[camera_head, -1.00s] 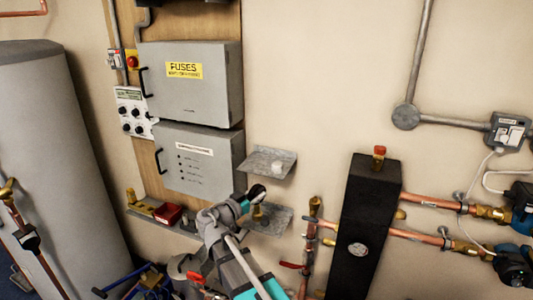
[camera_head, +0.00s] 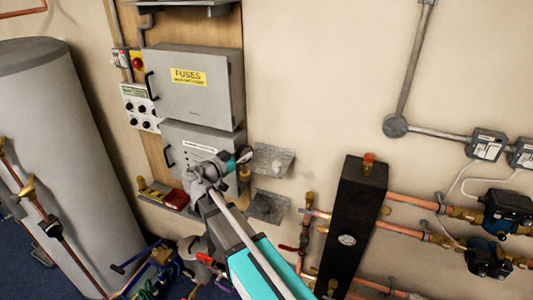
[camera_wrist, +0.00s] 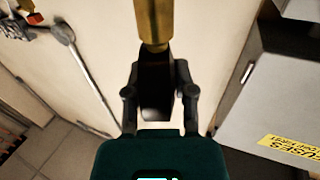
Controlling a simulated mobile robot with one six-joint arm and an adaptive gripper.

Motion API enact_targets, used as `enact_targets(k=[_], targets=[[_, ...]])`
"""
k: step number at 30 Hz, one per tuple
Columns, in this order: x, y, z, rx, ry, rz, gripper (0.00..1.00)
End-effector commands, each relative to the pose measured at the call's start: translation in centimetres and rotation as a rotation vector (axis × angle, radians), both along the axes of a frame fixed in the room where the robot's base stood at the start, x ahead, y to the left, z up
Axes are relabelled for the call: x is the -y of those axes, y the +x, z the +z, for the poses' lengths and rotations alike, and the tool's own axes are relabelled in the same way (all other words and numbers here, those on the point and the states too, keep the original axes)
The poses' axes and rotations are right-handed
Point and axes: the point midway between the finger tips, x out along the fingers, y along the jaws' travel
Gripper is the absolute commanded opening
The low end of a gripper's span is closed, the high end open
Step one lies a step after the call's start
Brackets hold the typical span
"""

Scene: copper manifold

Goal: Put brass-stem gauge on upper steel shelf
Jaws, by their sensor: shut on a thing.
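My gripper (camera_head: 234,161) is shut on the brass-stem gauge (camera_head: 244,154) in the head view. The gauge's dark round head is at the jaws, and its brass stem hangs down below them. In the wrist view the dark head (camera_wrist: 156,78) is between the fingers and the brass stem (camera_wrist: 154,22) runs out past them. The upper steel shelf (camera_head: 274,160) is a bare grey plate on the wall, just right of the gauge. The gauge overlaps its left edge in the picture; I cannot tell whether they touch. The lower steel shelf (camera_head: 268,207) looks empty.
The grey fuse box (camera_head: 200,105) and a second grey box (camera_head: 190,140) stand left of the shelves. A ledge (camera_head: 155,198) with a red item is lower left. A black column (camera_head: 352,220) and copper pipes (camera_head: 410,200) are to the right. The wall above is clear.

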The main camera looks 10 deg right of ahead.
Motion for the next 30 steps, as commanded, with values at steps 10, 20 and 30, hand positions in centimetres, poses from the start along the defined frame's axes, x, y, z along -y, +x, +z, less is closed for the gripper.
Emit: enact_targets(k=[10,20,30], targets=[[-1.5,0.6,6.6,0.001,-0.001,-0.012,0.00],[-2.6,1.0,10.7,0.001,-0.001,-0.023,0.00],[-2.9,1.0,11.4,0.001,-0.001,-0.026,0.00]])
